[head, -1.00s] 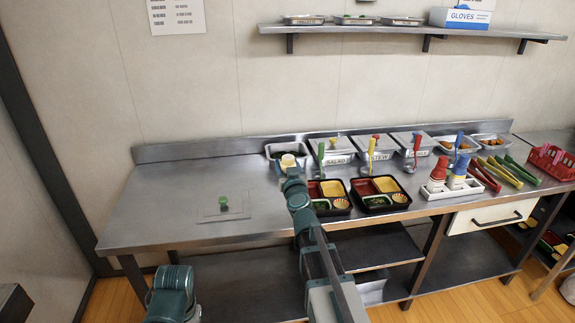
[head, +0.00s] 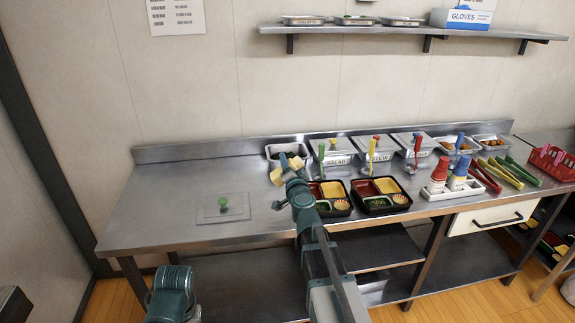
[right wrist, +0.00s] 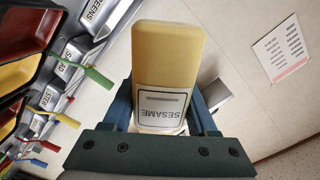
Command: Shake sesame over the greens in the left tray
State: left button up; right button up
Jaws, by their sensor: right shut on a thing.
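My right gripper (head: 288,171) is shut on the sesame shaker (head: 277,176), a pale yellow block-shaped container. In the right wrist view the shaker (right wrist: 168,58) sits between the fingers with its SESAME label upside down. In the head view it is tilted, above the counter to the left of the left tray. The left tray (head: 349,211) is black, with red and yellow compartments, greens (head: 322,206) at its front left and a small round cup. My right arm partly covers its left side. My left gripper does not show.
A second black tray (head: 409,208) stands right of it. Behind are lidded steel pans with coloured-handled utensils. A white caddy (head: 449,192) with bottles and several tongs (head: 500,172) lie to the right.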

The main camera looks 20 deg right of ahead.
jog(key=d+m, duration=0.1)
jog(key=m, duration=0.2)
jog(key=d+m, duration=0.1)
jog(key=m, duration=0.2)
jog(key=d+m, duration=0.1)
jog(key=m, duration=0.2)
jog(key=shift+s+d+r+m, duration=0.15)
jog(key=shift+s+r+m, duration=0.15)
jog(key=shift+s, duration=0.1)
jog(key=d+f+m+b, duration=0.3)
jog(key=f+m+b, duration=0.1)
jog(key=m, duration=0.6)
jog(key=shift+s+d+f+b, duration=0.3)
jog(key=shift+s+f+b, duration=0.1)
jog(key=shift+f, duration=0.25)
dwell(0.9)
jog(key=shift+f, duration=0.1)
